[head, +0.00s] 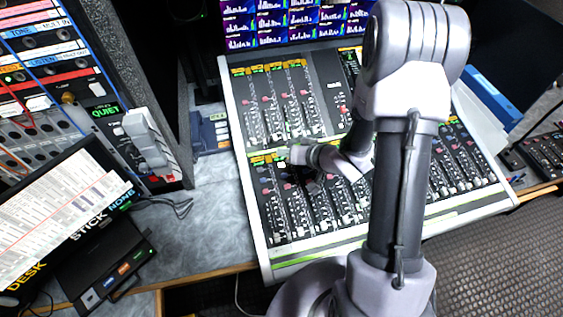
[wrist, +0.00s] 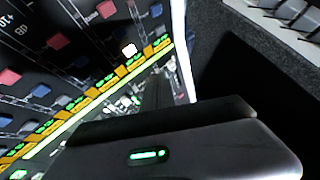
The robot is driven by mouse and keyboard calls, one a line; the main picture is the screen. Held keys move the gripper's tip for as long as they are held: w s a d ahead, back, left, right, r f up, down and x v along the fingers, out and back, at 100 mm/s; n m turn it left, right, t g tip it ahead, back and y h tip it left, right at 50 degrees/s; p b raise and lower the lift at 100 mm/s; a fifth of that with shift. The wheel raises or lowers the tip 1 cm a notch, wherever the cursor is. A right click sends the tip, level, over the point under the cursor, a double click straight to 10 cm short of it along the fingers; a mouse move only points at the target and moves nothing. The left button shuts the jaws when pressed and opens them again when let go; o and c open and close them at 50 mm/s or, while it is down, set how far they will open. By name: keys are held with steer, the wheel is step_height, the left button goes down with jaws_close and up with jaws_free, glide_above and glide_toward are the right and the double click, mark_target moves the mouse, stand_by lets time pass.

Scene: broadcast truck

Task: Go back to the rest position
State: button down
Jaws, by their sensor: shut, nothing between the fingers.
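My gripper (head: 312,186) hangs low over the left part of the mixing console (head: 262,252) in the head view, small and dark against the dark panels. In the wrist view the gripper (wrist: 157,92) shows as a dark body with a green light, its fingers together over the console. It is shut and holds nothing. My arm rises on the right of the head view and bends down to the left, hiding part of the console. I cannot tell the exact gap between fingertips and faders.
A lit screen (head: 283,22) stands behind the console. A rack with a large white lever (head: 146,136) is at the left. A sloped printed sheet (head: 62,212) and a black box (head: 118,275) are at the lower left. A blue binder (head: 493,101) is at the right.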

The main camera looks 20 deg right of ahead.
stand_by(0.5)
steer(key=s+d+r+m+h+b, duration=0.2)
steer(key=d+r+h+b, duration=0.35)
steer(key=r, duration=0.75)
steer(key=s+a+r+g, duration=0.1)
steer(key=s+a+r, duration=0.1)
steer(key=s, duration=0.5)
steer(key=s+a+r+g+y, duration=0.1)
steer(key=s+a+r, duration=0.1)
steer(key=s+a, duration=0.2)
steer(key=s+a+r+m+g+y+b, duration=0.1)
steer(key=s+a, duration=0.3)
steer(key=s, duration=0.7)
steer(key=shift+r, duration=0.8)
